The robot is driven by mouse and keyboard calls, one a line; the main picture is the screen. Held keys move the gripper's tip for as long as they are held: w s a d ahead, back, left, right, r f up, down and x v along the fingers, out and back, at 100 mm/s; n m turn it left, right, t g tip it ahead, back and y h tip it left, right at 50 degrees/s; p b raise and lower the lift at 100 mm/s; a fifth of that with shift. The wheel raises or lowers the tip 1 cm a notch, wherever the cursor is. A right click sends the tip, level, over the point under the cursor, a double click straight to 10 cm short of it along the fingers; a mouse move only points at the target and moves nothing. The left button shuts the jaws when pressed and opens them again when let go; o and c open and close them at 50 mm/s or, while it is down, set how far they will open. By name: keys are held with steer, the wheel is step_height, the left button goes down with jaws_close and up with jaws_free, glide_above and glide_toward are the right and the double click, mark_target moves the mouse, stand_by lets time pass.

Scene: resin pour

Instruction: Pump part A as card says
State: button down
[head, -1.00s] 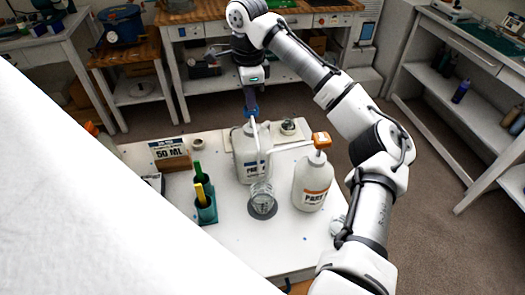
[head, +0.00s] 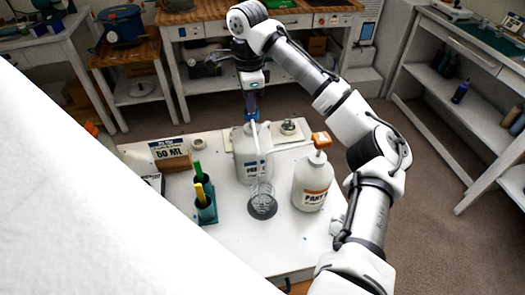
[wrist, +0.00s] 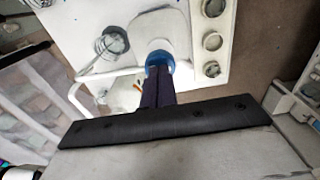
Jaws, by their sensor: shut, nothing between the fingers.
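A white bottle (head: 249,160) with a blue pump head (head: 252,116) stands on the white table; its label is partly hidden by the spout. A white bottle with an orange pump (head: 312,178) stands to its right, its label partly legible as "PART". A clear cup (head: 262,202) stands in front of the blue-pump bottle, under the spout. A card (head: 170,148) reads "50 ML". My gripper (head: 251,108) is shut and empty, pointing down with its fingertips at the blue pump head. In the wrist view the fingers (wrist: 158,78) meet the blue head (wrist: 159,60).
A teal holder (head: 206,211) with green and yellow handled tools stands left of the cup. Small round containers (head: 289,127) lie at the table's back edge. Benches and shelves stand around.

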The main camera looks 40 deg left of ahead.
steer(key=shift+f, duration=1)
step_height(320, 180, up, 2)
steer(key=shift+r+p, duration=0.1)
steer(key=shift+p, duration=0.4)
steer(key=shift+r, duration=0.85)
